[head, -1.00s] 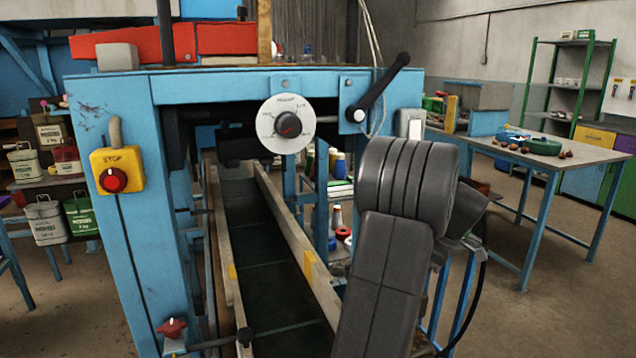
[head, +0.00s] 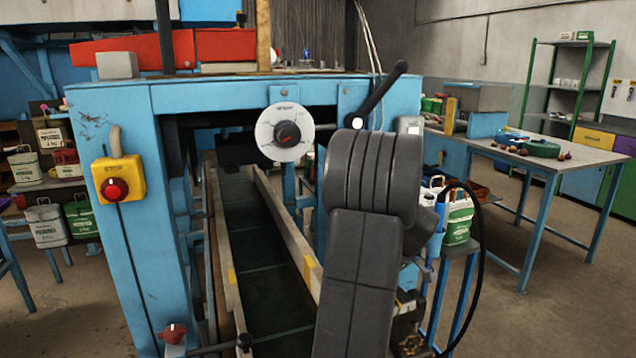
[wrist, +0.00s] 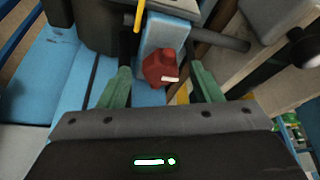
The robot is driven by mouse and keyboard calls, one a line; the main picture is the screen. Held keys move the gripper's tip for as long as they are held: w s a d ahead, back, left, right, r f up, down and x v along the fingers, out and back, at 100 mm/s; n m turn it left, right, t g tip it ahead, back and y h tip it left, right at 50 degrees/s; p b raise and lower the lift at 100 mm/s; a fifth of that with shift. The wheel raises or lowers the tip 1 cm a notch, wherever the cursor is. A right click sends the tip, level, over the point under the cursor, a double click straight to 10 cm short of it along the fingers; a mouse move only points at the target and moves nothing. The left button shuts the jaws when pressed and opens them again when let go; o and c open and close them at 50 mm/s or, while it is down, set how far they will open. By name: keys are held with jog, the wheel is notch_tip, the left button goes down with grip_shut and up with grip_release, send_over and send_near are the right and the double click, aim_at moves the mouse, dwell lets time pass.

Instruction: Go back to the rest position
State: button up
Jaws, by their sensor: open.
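My dark grey arm (head: 372,185) stands in front of the machine's right side in the head view. My gripper is hidden there. In the wrist view my gripper (wrist: 160,73) shows two green fingers, spread apart. A red knob (wrist: 160,66) with a pale mark appears between the fingers, on a light blue block. I cannot tell whether the fingers touch it; nothing is clamped.
The blue machine frame (head: 120,260) carries a yellow stop box (head: 118,182), a white dial (head: 266,136) and a black lever (head: 386,93). A dark conveyor (head: 262,270) runs underneath. A green-and-white sack (head: 458,222) sits at right. Floor shows bare beyond it.

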jog(key=m+p, duration=0.1)
jog(key=m, duration=0.1)
jog(key=m+h+p, duration=0.1)
jog(key=shift+s+a+r+m+t, duration=0.1)
jog(key=shift+r+m+t, duration=0.05)
jog(key=shift+m+t, duration=0.2)
jog(key=shift+a+m+h+p, duration=0.1)
jog(key=shift+m+h+p, duration=0.8)
jog(key=shift+m+p, duration=1)
jog(key=shift+m+h, duration=0.4)
jog(key=shift+m, duration=0.85)
jog(key=shift+a+f+m+h+b, duration=0.15)
jog(key=shift+m+h, duration=0.1)
jog(key=shift+m, duration=0.3)
jog(key=shift+d+f+m+h+b, duration=0.15)
jog(key=shift+m+h, duration=0.1)
jog(key=shift+m, duration=0.3)
jog(key=shift+a+r, duration=0.1)
jog(key=shift+r, duration=0.05)
jog(key=shift+r, duration=0.15)
